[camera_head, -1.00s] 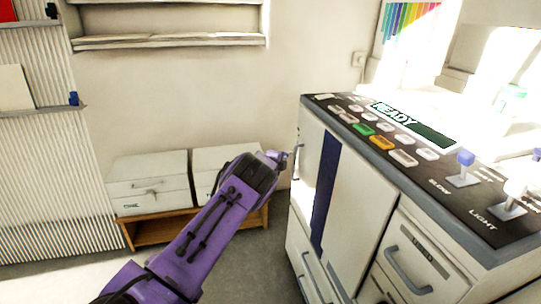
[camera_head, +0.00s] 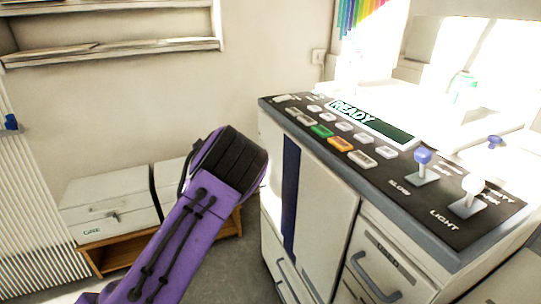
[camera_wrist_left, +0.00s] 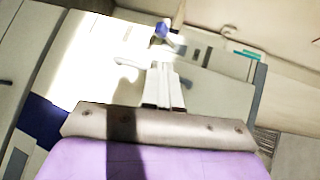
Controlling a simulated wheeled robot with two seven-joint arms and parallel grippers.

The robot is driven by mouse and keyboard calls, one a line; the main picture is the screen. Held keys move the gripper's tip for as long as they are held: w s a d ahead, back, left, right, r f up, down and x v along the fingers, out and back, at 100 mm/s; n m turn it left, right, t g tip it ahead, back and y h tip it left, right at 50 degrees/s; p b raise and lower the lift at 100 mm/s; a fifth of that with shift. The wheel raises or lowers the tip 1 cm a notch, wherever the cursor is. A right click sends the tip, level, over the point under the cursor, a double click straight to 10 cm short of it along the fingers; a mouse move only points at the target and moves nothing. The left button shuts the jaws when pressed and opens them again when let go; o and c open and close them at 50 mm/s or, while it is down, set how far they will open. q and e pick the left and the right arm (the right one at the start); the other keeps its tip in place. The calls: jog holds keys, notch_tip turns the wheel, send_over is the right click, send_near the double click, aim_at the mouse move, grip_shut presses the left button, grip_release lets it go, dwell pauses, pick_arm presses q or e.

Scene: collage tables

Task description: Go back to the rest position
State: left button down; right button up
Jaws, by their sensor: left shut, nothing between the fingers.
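My left arm, a purple forearm with a black ribbed wrist (camera_head: 230,165), rises from the bottom left in the head view, in front of the wall and beside the machine. My left gripper is hidden behind that wrist there. In the left wrist view, my left gripper (camera_wrist_left: 163,85) shows pale fingers beyond a grey plate; it is shut with nothing held. My right arm and gripper are in neither view.
A white machine (camera_head: 325,200) with a dark button panel, a READY display (camera_head: 370,122) and blue and white levers (camera_head: 422,160) fills the right. White boxes (camera_head: 110,195) sit on a low wooden stand (camera_head: 125,258) at the left. A wall shelf (camera_head: 120,50) hangs above.

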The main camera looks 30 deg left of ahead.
pick_arm(q)
jog(key=s+d+f+n+g+y+p, duration=0.2)
jog(key=s+d+f+n+g+p, duration=0.45)
jog(key=s+f+n, duration=0.95)
jog(key=s+d+n+g+h+p, duration=0.1)
jog(key=s+d+n+g+p, duration=0.1)
jog(key=s+d, duration=0.6)
jog(key=s+d+f+n+g+h+p, duration=0.1)
jog(key=s+d+n, duration=0.3)
jog(key=s, duration=0.9)
jog(key=d+g+p, duration=0.1)
jog(key=d, duration=0.2)
jog(key=shift+s+d+p, duration=0.35)
jog(key=shift+s+p, duration=0.05)
